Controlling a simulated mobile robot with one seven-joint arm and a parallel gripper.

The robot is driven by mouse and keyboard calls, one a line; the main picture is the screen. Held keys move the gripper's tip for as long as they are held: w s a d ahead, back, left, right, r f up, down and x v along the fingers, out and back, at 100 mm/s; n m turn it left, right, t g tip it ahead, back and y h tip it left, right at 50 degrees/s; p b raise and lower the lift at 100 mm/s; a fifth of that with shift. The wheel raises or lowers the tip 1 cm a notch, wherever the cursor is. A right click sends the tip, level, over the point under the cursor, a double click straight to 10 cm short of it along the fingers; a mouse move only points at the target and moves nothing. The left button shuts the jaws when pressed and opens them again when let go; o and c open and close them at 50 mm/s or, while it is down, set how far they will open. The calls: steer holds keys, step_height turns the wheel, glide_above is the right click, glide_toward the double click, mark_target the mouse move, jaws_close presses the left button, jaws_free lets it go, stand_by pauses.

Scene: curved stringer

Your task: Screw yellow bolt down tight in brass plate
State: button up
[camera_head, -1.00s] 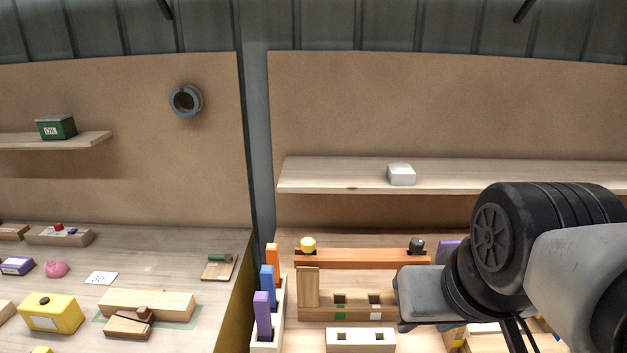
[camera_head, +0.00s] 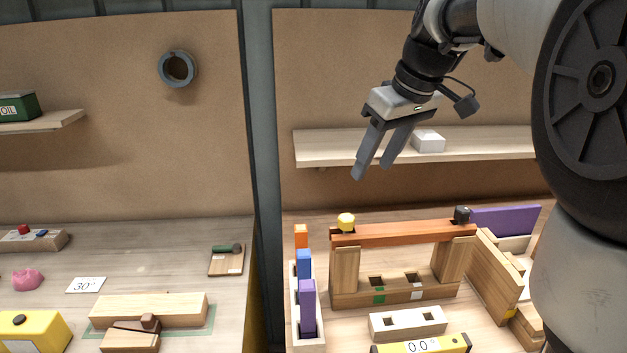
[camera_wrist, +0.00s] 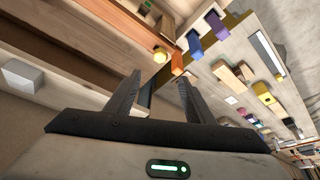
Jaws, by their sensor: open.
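The yellow bolt (camera_head: 346,222) stands at the left end of an orange-brown beam (camera_head: 400,234) that lies across two wooden posts. It also shows in the wrist view (camera_wrist: 160,55), beyond my fingertips. My gripper (camera_head: 372,172) is open and empty, above and slightly right of the yellow bolt, with its fingers pointing down and left. In the wrist view the two fingers (camera_wrist: 160,85) are apart with nothing between them. A dark bolt (camera_head: 462,214) stands at the beam's right end. I cannot make out a brass plate or how deep the yellow bolt sits.
A rack (camera_head: 294,310) with orange, blue and purple blocks stands left of the frame. A pale block with two holes (camera_head: 408,323) and a yellow level (camera_head: 425,345) lie in front. A shelf (camera_head: 320,146) with a white box (camera_head: 428,141) is behind my gripper.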

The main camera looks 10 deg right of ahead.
mark_target(347, 218)
steer(key=b+x, duration=0.1)
steer(key=x, duration=1.4)
steer(key=shift+w+f, duration=0.1)
steer(key=shift+f, duration=0.1)
steer(key=shift+c, duration=0.3)
jaws_close()
steer(key=m, duration=0.1)
steer(key=m+h+p, duration=0.1)
steer(key=shift+a+r+m, duration=0.1)
steer(key=shift+a+m, duration=0.15)
steer(key=shift+m, duration=0.05)
steer(key=m+p, duration=0.1)
steer(key=m, duration=0.1)
steer(key=m+h, duration=0.1)
steer(key=m, duration=0.1)
steer(key=shift+a+t+h+p, duration=0.15)
steer(key=shift+t+h+p, duration=0.15)
steer(key=shift+t+p, duration=0.1)
steer(key=shift+f+m, duration=0.4)
steer(key=shift+m, duration=0.3)
